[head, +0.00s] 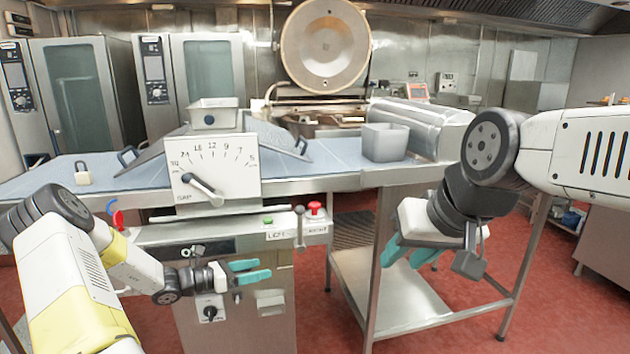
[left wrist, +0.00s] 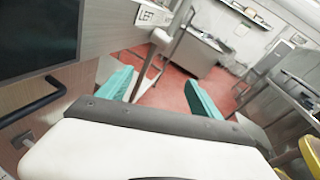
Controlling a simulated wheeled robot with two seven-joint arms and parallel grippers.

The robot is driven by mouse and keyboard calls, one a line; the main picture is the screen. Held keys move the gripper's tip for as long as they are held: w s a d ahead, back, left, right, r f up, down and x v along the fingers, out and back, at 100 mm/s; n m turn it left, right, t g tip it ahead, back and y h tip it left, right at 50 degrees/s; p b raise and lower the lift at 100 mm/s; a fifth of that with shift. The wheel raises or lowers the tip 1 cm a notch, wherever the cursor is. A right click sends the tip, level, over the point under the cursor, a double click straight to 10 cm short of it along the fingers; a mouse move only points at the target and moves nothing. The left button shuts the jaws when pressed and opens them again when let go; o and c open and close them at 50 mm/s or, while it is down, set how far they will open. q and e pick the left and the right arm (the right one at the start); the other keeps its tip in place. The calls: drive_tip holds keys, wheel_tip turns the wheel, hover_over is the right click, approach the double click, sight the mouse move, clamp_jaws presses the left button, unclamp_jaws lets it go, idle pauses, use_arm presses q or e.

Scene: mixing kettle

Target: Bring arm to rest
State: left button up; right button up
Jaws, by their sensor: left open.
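My left gripper (head: 252,271) is held low in front of the machine's steel cabinet, its teal fingers pointing right. In the left wrist view my left gripper (left wrist: 160,90) shows its two teal fingers wide apart with nothing between them, over the red floor. My right gripper (head: 404,262) hangs in front of the table at the right, its teal fingers pointing down and apart, with nothing seen between them. The mixing kettle (head: 325,45) stands at the back with its round lid raised.
The machine has a dial panel (head: 213,170), a red button (head: 315,209) and a lever with a red end (head: 118,219). A steel table (head: 340,163) bears a grey container (head: 385,142). Its lower shelf (head: 400,300) lies below my right gripper. Red floor is open at the far right.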

use_arm(q)
drive_tip(key=s+d+r+m+g+y, duration=0.3)
drive_tip(key=s+d+r+m, duration=0.1)
drive_tip(key=s+r+m, duration=0.3)
drive_tip(key=s+d+r+m+g+y, duration=0.2)
drive_tip(key=s+d+r+m+g, duration=0.2)
drive_tip(key=s+r+m, duration=0.3)
drive_tip(key=s+a+r+m+t+y, duration=0.2)
drive_tip(key=s+r+m+y, duration=0.1)
drive_tip(key=s+r+m, duration=0.3)
drive_tip(key=s+a+r+m+t+y, duration=0.3)
drive_tip(key=s+r+m, duration=0.4)
drive_tip(key=s, duration=0.4)
drive_tip(key=shift+s+y, duration=0.2)
drive_tip(key=shift+y, duration=0.3)
